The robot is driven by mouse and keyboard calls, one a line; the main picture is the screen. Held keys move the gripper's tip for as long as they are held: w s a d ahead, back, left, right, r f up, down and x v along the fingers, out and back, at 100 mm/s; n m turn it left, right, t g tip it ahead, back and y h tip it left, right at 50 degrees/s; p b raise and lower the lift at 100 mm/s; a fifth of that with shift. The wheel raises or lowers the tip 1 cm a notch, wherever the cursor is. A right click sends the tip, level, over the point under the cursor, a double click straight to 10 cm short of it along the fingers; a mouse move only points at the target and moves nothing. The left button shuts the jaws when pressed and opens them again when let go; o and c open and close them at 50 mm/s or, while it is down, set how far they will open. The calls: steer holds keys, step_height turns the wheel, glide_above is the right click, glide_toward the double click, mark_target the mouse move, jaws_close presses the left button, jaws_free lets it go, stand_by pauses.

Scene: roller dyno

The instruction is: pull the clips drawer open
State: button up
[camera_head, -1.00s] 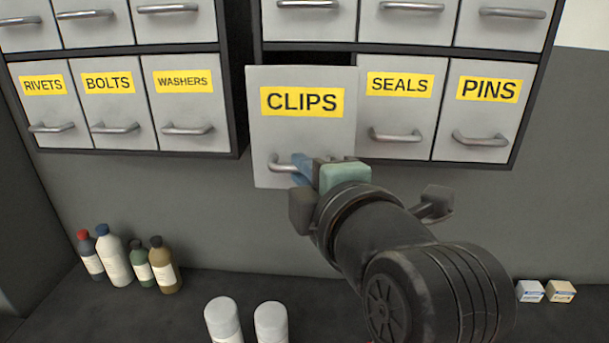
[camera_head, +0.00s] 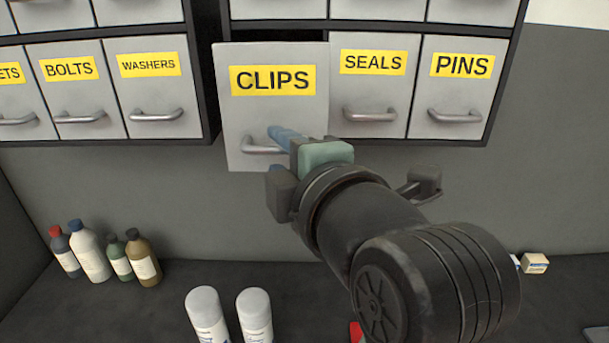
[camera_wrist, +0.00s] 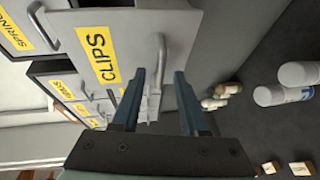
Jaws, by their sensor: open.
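The clips drawer (camera_head: 272,108) has a grey front and a yellow CLIPS label. It stands out from the cabinet, proud of the neighbouring fronts, with a dark gap above it. Its bar handle (camera_head: 258,150) also shows in the wrist view (camera_wrist: 160,45). My gripper (camera_head: 279,151) is open at the handle. One blue finger shows above the bar and part of the other below it. In the wrist view the handle lies between the two spread fingers (camera_wrist: 160,76). My gripper body hides the handle's right end in the head view; I cannot tell whether a finger touches it.
The seals drawer (camera_head: 370,90) and pins drawer (camera_head: 458,90) are shut on the right. The bolts (camera_head: 75,95) and washers (camera_head: 150,90) drawers are shut on the left. Bottles (camera_head: 90,252) and two white cans (camera_head: 207,318) stand on the dark worktop below.

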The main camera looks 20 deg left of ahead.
steer(key=b+v, duration=0.2)
steer(key=v, duration=0.9)
steer(key=shift+s+d+b, duration=0.15)
steer(key=shift+s+b, duration=0.05)
steer(key=shift+b, duration=0.2)
steer(key=w+d+r+m+t+h, duration=0.2)
steer(key=w+r+m+t, duration=0.2)
steer(key=r+m+t, duration=0.6)
steer(key=s+d+r+m+t+h, duration=0.4)
steer(key=m+h, duration=0.4)
steer(key=m, duration=0.7)
steer(key=shift+r+t, duration=0.5)
steer(key=shift+r, duration=0.2)
